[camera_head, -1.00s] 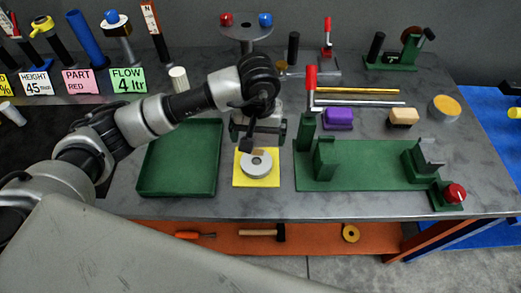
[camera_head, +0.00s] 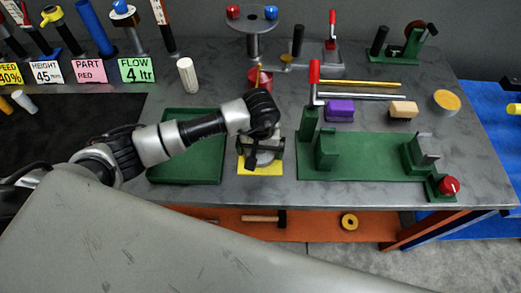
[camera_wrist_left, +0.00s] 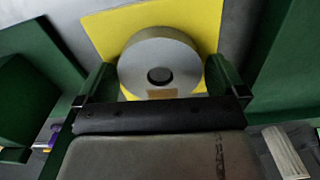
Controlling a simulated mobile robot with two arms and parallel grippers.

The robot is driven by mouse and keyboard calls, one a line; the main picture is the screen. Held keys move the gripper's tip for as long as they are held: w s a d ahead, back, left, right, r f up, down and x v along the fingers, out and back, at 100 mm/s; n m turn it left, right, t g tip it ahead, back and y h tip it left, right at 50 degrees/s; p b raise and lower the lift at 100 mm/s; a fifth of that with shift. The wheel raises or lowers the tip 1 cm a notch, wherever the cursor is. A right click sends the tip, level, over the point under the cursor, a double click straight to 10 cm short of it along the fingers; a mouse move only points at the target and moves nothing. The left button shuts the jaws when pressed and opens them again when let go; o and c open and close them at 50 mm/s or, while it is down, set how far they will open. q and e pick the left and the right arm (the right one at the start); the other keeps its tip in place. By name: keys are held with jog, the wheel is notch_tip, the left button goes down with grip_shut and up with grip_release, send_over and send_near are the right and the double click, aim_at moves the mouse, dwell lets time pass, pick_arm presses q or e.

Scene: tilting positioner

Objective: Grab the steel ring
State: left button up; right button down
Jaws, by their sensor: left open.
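The steel ring (camera_wrist_left: 158,52) is a thick grey disc with a dark centre hole and a small tan patch on its near side. It lies on a yellow square pad (camera_wrist_left: 205,20), which also shows in the head view (camera_head: 272,169). My left gripper (camera_wrist_left: 159,78) is open, with one green finger on each side of the ring's near part. I cannot tell whether the fingers touch it. In the head view my left gripper (camera_head: 261,162) is over the pad and hides most or all of the ring. My right gripper is not in view.
A green tray (camera_head: 186,174) lies left of the pad. A green fixture base (camera_head: 370,170) with upright blocks stands close on the right. A red cup (camera_head: 260,80) stands behind my wrist. A purple block (camera_head: 340,110) and a tan block (camera_head: 403,110) lie farther right.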

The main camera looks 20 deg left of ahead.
pick_arm(q)
jog(key=c, duration=1.2)
jog(key=shift+r, duration=0.1)
jog(key=shift+w+r, duration=0.1)
